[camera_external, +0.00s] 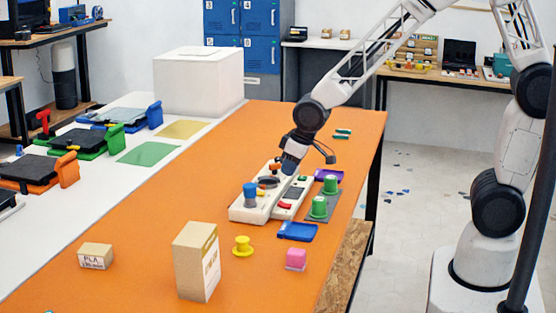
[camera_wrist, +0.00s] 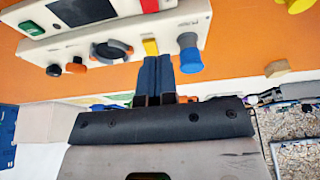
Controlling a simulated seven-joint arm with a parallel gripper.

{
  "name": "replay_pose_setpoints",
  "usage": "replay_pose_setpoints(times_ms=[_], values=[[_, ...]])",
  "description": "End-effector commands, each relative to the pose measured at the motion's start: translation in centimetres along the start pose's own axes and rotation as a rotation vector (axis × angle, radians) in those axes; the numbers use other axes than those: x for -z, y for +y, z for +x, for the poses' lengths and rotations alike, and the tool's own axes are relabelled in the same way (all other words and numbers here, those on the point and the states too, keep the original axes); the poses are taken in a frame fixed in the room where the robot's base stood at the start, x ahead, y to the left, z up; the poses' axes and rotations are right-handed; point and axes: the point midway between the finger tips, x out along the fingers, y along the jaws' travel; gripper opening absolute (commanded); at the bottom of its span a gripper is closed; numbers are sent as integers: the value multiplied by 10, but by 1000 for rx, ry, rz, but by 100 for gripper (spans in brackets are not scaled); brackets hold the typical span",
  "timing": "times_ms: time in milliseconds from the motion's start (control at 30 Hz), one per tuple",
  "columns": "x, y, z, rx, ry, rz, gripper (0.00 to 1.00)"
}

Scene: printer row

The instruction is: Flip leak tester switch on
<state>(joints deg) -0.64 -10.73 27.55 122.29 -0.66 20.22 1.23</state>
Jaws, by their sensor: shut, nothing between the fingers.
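Two white control panels lie side by side on the orange table (camera_external: 150,240). The larger panel (camera_external: 245,212) has a blue knob (camera_wrist: 189,55), a yellow piece (camera_wrist: 151,47), a dark dial (camera_wrist: 112,50) with orange on it, and small black and orange knobs. I cannot tell which is the leak tester. My gripper (camera_wrist: 158,58) is shut and empty, its fingertips near the yellow piece and blue knob; contact is unclear.
Green cylinders (camera_external: 320,206) stand right of the panels, near a purple tray (camera_external: 329,174) and a blue tray (camera_external: 297,231). A yellow spool-like piece (camera_external: 242,246), a pink block (camera_external: 296,259) and a tall cardboard box (camera_external: 196,262) stand in front. The table's left part is mostly clear.

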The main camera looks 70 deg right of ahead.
Motion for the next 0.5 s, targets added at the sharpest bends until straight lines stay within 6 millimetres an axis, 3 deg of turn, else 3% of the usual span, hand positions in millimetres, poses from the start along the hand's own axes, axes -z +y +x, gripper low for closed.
replay_pose_setpoints(times_ms=[500], values=[[-2, 0, 62, 0, -1, 0, 0]])
